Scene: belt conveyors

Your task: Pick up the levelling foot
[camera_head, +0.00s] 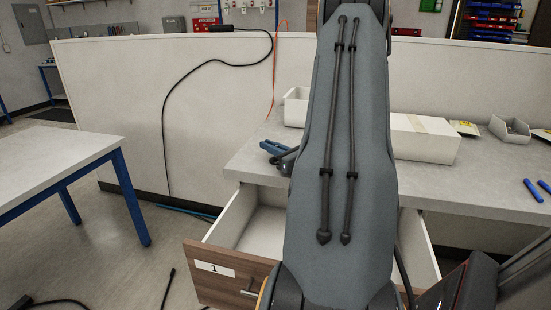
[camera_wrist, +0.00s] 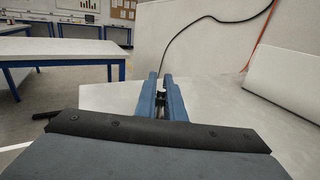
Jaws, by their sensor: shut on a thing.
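My gripper (camera_head: 265,146) is over the left end of the grey worktop (camera_head: 470,190), left of my arm. In the wrist view its two blue fingers (camera_wrist: 160,80) point away, close together with a narrow gap. A small dark piece (camera_wrist: 160,104), apparently the levelling foot, is held between them. The fingers hide most of it, so its shape cannot be made out. In the head view the piece cannot be told apart from the gripper.
An open drawer labelled 1 (camera_head: 215,268) juts out below the worktop. A white box (camera_head: 425,140), a grey bin (camera_head: 510,130) and blue markers (camera_head: 533,190) are on the worktop. A partition (camera_head: 120,100) stands behind; a separate table (camera_head: 50,155) is at left.

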